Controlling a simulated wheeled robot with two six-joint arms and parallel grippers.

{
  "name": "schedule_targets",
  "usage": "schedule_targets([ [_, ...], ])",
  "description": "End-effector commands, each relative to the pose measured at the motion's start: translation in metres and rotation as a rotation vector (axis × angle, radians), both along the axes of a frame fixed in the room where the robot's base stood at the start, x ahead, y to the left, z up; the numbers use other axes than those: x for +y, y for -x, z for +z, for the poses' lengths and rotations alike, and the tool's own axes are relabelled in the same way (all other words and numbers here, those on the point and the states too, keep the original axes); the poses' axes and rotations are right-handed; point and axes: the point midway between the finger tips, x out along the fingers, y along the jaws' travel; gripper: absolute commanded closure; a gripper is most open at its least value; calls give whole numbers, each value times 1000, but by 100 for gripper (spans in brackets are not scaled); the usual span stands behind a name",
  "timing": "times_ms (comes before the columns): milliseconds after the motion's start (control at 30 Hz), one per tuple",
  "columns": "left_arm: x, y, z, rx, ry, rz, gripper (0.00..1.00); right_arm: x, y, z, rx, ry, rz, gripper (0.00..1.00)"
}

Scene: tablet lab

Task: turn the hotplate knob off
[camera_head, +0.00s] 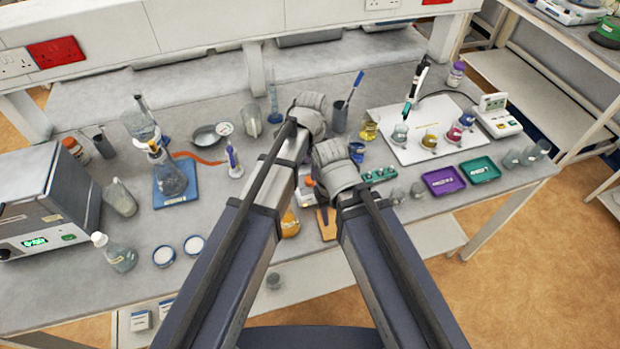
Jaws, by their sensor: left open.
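My arms cover the middle of the table.
A conical flask (170,176) stands on a blue board (190,195). A white board (388,119) holds several coloured flasks. Purple (444,181) and green (480,169) trays lie at the right. A stoppered bottle (119,256) stands front left. Glassware crowds the table around my arms.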

Motion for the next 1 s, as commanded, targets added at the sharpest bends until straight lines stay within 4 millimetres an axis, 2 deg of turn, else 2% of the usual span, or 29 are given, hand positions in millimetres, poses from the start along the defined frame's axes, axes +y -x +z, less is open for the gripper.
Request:
schedule_targets([
  [33, 0, 0, -11, 0, 0, 0, 29, 0, 0, -11, 0, 0, 1, 50],
  [400, 1, -2, -56, 0, 0, 0, 29, 0, 0, -56, 0, 1, 4, 50],
  [533, 1, -2, -62, 0, 0, 0, 29, 0, 0, -62, 0, 1, 4, 50],
  [800, 1, -2, -61, 0, 0, 0, 29, 0, 0, -61, 0, 1, 4, 50],
  [867, 1, -2, -61, 0, 0, 0, 33, 0, 0, -61, 0, 1, 4, 50],
  [1000, 1, -2, -61, 0, 0, 0, 49, 0, 0, -61, 0, 1, 4, 50],
])
